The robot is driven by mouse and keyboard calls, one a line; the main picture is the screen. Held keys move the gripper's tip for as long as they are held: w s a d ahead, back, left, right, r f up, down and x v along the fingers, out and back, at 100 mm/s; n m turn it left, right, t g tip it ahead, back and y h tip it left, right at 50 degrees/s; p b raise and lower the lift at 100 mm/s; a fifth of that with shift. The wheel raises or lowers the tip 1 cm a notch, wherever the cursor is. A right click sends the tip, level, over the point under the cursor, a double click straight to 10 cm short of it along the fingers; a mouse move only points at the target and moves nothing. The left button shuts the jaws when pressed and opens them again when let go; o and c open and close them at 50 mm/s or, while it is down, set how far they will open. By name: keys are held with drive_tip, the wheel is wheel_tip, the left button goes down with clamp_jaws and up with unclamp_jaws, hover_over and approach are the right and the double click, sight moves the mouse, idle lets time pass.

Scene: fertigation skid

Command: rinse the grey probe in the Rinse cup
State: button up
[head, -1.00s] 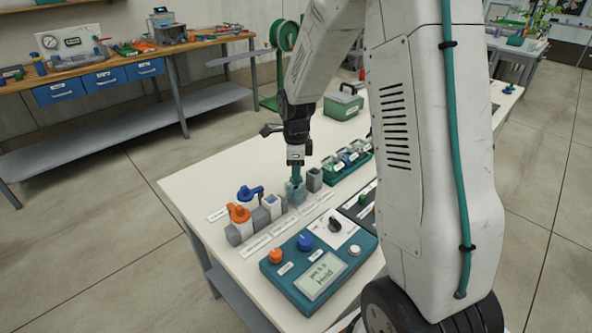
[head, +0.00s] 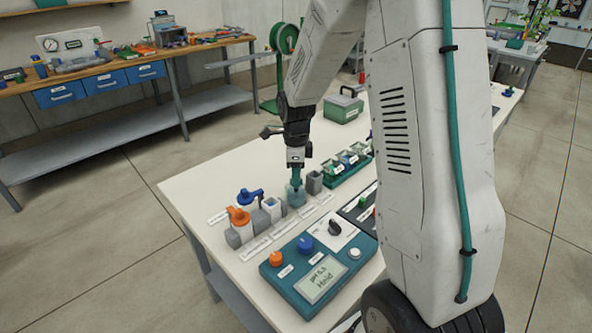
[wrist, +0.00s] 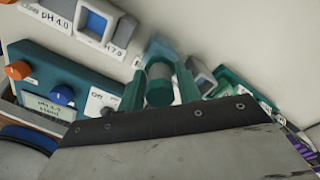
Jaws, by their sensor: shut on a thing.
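My gripper (head: 296,170) points down over the row of small vessels on the white table. In the wrist view its green fingers (wrist: 160,84) are shut on the grey probe (wrist: 159,72), a short grey cylinder between them. Below it stands a translucent blue-grey cup (head: 296,195), which I take for the Rinse cup; its label cannot be read. The probe's lower end is hidden by the fingers and the cup wall, so I cannot tell how deep it sits. The cup also shows partly behind the fingers in the wrist view (wrist: 160,47).
A grey cup (head: 314,182) is close on the right. The teal meter panel (head: 318,270) lies in front; a green rack (head: 348,168) is behind right.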

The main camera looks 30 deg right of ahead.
idle(0.4)
drive_tip(key=shift+r, duration=0.7)
drive_tip(key=shift+f, duration=0.8)
drive_tip(key=shift+r, duration=4.25)
